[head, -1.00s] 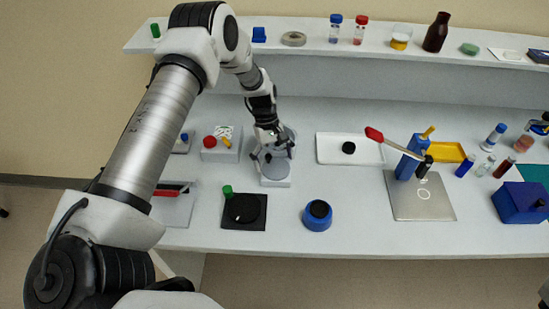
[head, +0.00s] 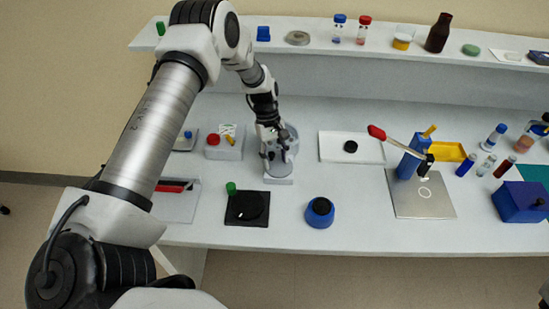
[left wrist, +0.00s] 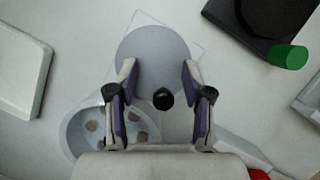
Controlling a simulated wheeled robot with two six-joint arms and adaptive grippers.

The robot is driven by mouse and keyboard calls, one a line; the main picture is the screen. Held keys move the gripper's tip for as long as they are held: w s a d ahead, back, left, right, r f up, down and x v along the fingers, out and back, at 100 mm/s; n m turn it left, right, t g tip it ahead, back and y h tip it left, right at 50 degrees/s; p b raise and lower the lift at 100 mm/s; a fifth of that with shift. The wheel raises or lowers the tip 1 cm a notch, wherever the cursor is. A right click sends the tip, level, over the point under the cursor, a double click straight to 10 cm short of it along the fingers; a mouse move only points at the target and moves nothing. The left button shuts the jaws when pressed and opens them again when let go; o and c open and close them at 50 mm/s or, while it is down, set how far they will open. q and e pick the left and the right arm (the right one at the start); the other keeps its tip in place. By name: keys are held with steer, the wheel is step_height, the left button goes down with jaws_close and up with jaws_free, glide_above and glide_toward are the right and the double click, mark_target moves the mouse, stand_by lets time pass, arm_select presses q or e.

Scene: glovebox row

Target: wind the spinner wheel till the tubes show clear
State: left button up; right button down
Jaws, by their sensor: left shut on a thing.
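The spinner is a small pale stand; its flat grey wheel (left wrist: 155,50) fills the upper middle of the left wrist view. A black crank knob (left wrist: 163,99) stands at the wheel's near edge. Beside the wheel is a round pale cup (left wrist: 72,130) with several brownish tube tops in it; whether they are clear cannot be told. In the head view the spinner's base (head: 279,180) shows below my left gripper (head: 277,150), which covers part of the wheel.
A black plate with a round dial (head: 247,207) and green knob lies in front. A blue-and-black pot (head: 320,212) stands to the right. A box with a red button (head: 222,145) is close on the left, a white tray (head: 380,147) on the right. A shelf (head: 300,47) runs behind.

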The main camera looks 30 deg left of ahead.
arm_select(q)
steer(key=shift+o, duration=0.2)
steer(key=shift+s+d+f, duration=0.1)
steer(key=shift+d+f, duration=0.05)
steer(key=shift+f, duration=0.3)
steer(key=o, duration=0.3)
steer(key=shift+w+d+f+m+g+y+b, duration=0.15)
steer(key=shift+m+g+b, duration=0.15)
steer(key=shift+m+b, duration=0.35)
steer(key=shift+w+d+r+m+g+y+b, duration=0.15)
steer(key=shift+m+g+b, duration=0.15)
steer(key=shift+m, duration=0.65)
steer(key=shift+m+g+y+b, duration=0.3)
steer(key=shift+m+y+b, duration=0.2)
steer(key=shift+m, duration=0.9)
steer(key=shift+c, duration=0.2)
